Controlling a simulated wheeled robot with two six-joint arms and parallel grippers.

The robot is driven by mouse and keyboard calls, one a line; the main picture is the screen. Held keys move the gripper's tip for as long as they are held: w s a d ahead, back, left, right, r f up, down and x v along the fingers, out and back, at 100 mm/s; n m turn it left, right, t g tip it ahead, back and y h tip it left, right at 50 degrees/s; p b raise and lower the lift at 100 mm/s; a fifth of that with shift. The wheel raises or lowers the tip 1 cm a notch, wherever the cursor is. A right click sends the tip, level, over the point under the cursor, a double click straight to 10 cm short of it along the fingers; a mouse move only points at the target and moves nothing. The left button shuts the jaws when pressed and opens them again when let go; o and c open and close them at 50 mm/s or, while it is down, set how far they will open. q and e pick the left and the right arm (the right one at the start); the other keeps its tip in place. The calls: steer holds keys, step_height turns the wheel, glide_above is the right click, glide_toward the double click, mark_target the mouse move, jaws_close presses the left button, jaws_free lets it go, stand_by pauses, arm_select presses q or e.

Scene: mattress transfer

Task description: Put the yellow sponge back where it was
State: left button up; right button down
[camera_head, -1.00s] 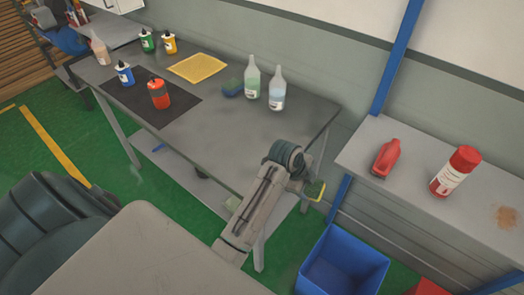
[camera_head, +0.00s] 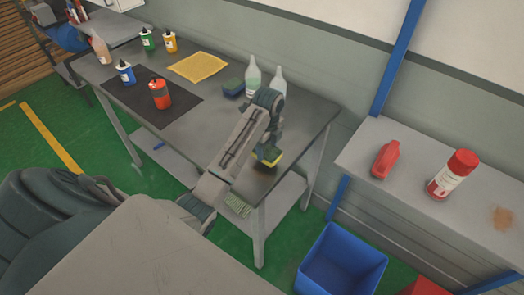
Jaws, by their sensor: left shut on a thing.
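My left gripper (camera_head: 270,149) is shut on the yellow sponge (camera_head: 268,159), which shows a yellow face with a darker edge. The gripper covers part of the sponge. They are over the right front part of the grey worktable (camera_head: 205,130). A dark patch (camera_head: 264,168) lies just under the sponge; I cannot tell whether the sponge touches the table. A second, blue-green sponge (camera_head: 234,88) lies on the table beside the bottles. My right gripper is not in view.
Two clear bottles (camera_head: 253,76) stand behind my arm. A yellow cloth (camera_head: 198,67), a dark mat (camera_head: 135,95) and a red-orange bottle (camera_head: 160,95) are to the left. A blue crate (camera_head: 342,262) stands on the floor. The right shelf (camera_head: 420,178) holds red containers.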

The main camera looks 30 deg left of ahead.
arm_select(q)
steer(key=shift+w+a+r, duration=0.1)
steer(key=shift+a, duration=0.55)
steer(key=shift+w+a+r+p, duration=0.1)
steer(key=shift+a+p, duration=0.5)
steer(key=shift+a, duration=0.05)
step_height(320, 180, down, 4)
steer(key=shift+d+r+p, duration=0.1)
steer(key=shift+r+p, duration=0.05)
steer(key=shift+p, duration=0.8)
steer(key=o, duration=0.9)
steer(key=shift+f, duration=0.2)
